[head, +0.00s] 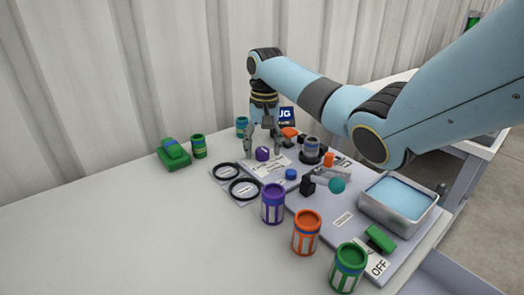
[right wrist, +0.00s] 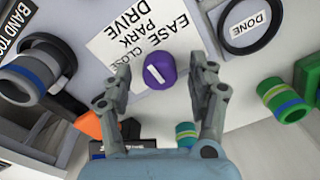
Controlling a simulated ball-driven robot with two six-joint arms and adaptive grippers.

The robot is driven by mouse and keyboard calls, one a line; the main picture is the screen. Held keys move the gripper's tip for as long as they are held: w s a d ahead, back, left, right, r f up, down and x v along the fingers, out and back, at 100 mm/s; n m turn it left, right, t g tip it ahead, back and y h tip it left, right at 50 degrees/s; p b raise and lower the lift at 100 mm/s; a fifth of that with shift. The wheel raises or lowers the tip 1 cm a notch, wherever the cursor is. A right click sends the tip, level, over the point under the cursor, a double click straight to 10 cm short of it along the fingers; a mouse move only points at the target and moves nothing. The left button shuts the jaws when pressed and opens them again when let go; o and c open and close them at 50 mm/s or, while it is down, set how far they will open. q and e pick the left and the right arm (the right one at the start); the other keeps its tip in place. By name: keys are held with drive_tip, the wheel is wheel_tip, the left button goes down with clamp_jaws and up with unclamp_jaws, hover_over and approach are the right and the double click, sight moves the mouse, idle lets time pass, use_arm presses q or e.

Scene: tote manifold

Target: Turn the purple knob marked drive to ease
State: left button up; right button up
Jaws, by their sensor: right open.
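The purple knob (head: 262,153) sits on a white label plate on the grey panel in the head view. In the right wrist view the purple knob (right wrist: 159,71) has a white pointer bar on top. The label (right wrist: 135,35) beside it reads EASE, PARK, CLOSE and DRIVE. My right gripper (head: 262,150) is over the knob from above. In the right wrist view my right gripper (right wrist: 163,78) is open, with a finger on each side of the knob and visible gaps to both. My left gripper is not in view.
Purple (head: 273,204), orange (head: 306,232) and green (head: 348,267) cans stand along the panel's near edge. A lever with a teal ball (head: 337,185) and a water-filled tray (head: 398,198) are to the right. Black rings (head: 244,189) lie left.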

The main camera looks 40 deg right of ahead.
drive_tip(key=shift+f, duration=0.35)
drive_tip(key=c, duration=1.1)
drive_tip(key=shift+r+m+p, duration=0.2)
drive_tip(key=shift+m+p, duration=0.1)
drive_tip(key=shift+p, duration=0.2)
drive_tip(key=shift+c, duration=0.2)
drive_tip(key=m+p, duration=0.4)
drive_tip(key=p, duration=0.2)
drive_tip(key=shift+r, duration=0.2)
drive_tip(key=m+p, duration=0.2)
drive_tip(key=shift+f+m, duration=0.1)
drive_tip(key=shift+m, duration=0.2)
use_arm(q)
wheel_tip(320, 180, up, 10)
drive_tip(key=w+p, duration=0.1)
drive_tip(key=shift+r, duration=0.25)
use_arm(e)
drive_tip(key=shift+w+f+m, duration=0.1)
drive_tip(key=shift+f+m, duration=0.05)
drive_tip(key=shift+m, duration=1.25)
